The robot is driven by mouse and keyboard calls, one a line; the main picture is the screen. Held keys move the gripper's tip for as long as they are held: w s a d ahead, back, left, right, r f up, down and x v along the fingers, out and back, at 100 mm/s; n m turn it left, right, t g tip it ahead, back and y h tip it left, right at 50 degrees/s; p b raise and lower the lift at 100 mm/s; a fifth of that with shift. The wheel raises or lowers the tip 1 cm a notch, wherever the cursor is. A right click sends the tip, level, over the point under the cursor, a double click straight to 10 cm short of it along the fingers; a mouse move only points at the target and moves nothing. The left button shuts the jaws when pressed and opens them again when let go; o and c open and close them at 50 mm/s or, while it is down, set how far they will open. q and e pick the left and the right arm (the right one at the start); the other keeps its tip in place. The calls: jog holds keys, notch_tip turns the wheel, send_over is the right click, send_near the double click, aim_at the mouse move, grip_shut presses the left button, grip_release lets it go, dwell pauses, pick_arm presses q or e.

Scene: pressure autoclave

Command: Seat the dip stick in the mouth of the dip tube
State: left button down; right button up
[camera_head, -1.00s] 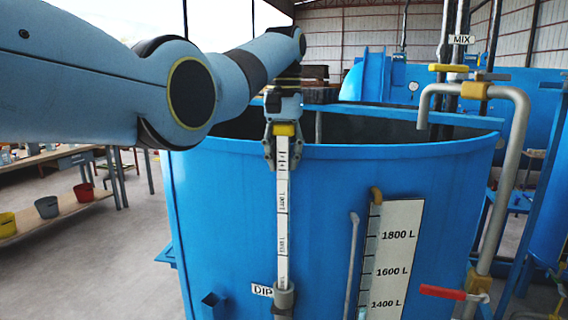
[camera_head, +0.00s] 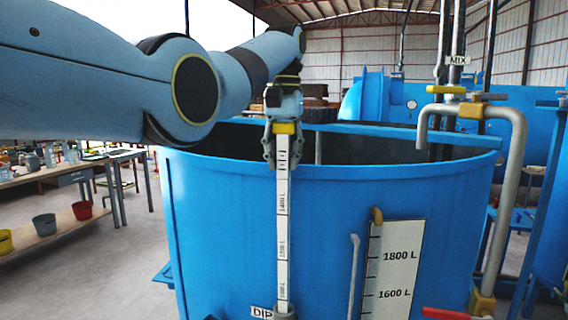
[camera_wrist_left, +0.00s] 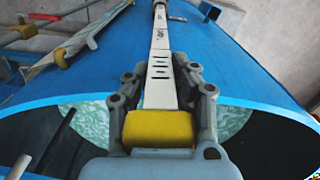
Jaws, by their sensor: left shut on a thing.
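The dip stick is a long white graduated strip (camera_head: 283,215) with a yellow top (camera_head: 285,128), hanging upright in front of the blue tank's wall. My left gripper (camera_head: 269,155) is shut on it just below the yellow top. The yellow top (camera_wrist_left: 160,128) and the strip between the fingers also show in the left wrist view. The stick's lower end meets the grey mouth of the dip tube (camera_head: 284,309), beside the DIP label (camera_head: 262,313). The tube is mostly cut off by the picture's bottom edge, so I cannot tell how deep the stick sits. My right gripper is not in view.
The open blue tank (camera_head: 225,230) fills the middle, its rim close to my left gripper. A level scale (camera_head: 392,270) and a grey pipe (camera_head: 520,180) with a red-handled valve (camera_head: 445,314) stand to the right. A bench with buckets (camera_head: 44,226) is at left.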

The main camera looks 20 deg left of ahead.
aim_at(284, 210)
pick_arm(q)
jog(key=shift+r, duration=0.55)
jog(key=shift+f+b, duration=0.65)
jog(key=shift+f, duration=5.6)
jog(key=c, duration=1)
grip_release()
jog(key=shift+s+f, duration=0.15)
jog(key=shift+c, duration=0.2)
notch_tip(284, 210, up, 12)
jog(key=shift+r, duration=0.2)
